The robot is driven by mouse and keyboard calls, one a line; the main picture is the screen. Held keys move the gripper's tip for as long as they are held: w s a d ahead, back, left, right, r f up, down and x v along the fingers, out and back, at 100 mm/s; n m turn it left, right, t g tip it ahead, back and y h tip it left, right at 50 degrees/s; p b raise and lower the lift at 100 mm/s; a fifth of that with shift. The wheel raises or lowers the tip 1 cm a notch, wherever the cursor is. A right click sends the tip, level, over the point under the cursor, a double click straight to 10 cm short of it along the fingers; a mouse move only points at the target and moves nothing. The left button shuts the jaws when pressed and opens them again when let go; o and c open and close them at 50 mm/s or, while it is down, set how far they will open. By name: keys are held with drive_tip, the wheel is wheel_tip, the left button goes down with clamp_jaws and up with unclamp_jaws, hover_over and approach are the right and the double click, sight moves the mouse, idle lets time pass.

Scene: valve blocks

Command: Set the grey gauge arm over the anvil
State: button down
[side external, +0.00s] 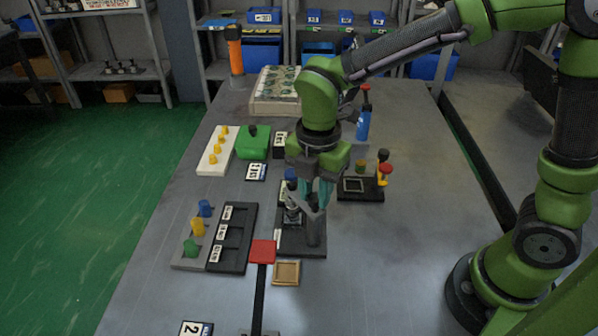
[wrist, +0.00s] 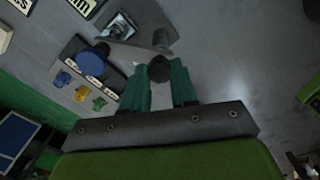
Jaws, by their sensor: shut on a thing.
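The grey gauge arm (wrist: 135,50) is a thin light-grey bar by a grey post in the wrist view. In the side view the arm (side external: 312,203) is partly hidden by my fingers. A dark round knob (wrist: 159,69) at the arm sits between my teal fingertips. My gripper (side external: 316,192) is shut on it, and its fingertips also show in the wrist view (wrist: 160,82). The silvery anvil (wrist: 120,26) stands on a black base (side external: 300,248). In the wrist view the bar passes close beside the anvil; I cannot tell whether its tip is over it.
A blue knob (wrist: 90,63) is close left of the gripper. A black fixture with red and yellow knobs (side external: 362,188) is to the right. A red square (side external: 263,252) and a wooden tray (side external: 287,272) lie in front. The table's right side is clear.

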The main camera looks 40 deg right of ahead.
sight(314, 195)
drive_tip(key=shift+r, duration=0.1)
drive_tip(key=c, duration=0.9)
unclamp_jaws()
wheel_tip(314, 195, up, 17)
drive_tip(key=shift+f, duration=0.1)
drive_tip(key=s+d+f+m+t, duration=0.2)
drive_tip(key=d+m, duration=0.2)
drive_tip(key=m, duration=0.4)
drive_tip(key=s+d+f+m+t+y, duration=0.1)
drive_tip(key=s+d+f+m+t, duration=0.1)
drive_tip(key=m, duration=0.7)
drive_tip(key=s+d+f+m+t+y, duration=0.1)
drive_tip(key=s+d+f+m+t, duration=0.1)
drive_tip(key=d+m, duration=0.4)
drive_tip(key=shift+s+d+f+m+t, duration=0.1)
drive_tip(key=shift+s+d+m+t, duration=0.15)
drive_tip(key=shift+s+m, duration=0.4)
drive_tip(key=shift+s+d+m+t, duration=0.1)
drive_tip(key=shift+s+m+t, duration=0.25)
drive_tip(key=shift+s+m, duration=0.25)
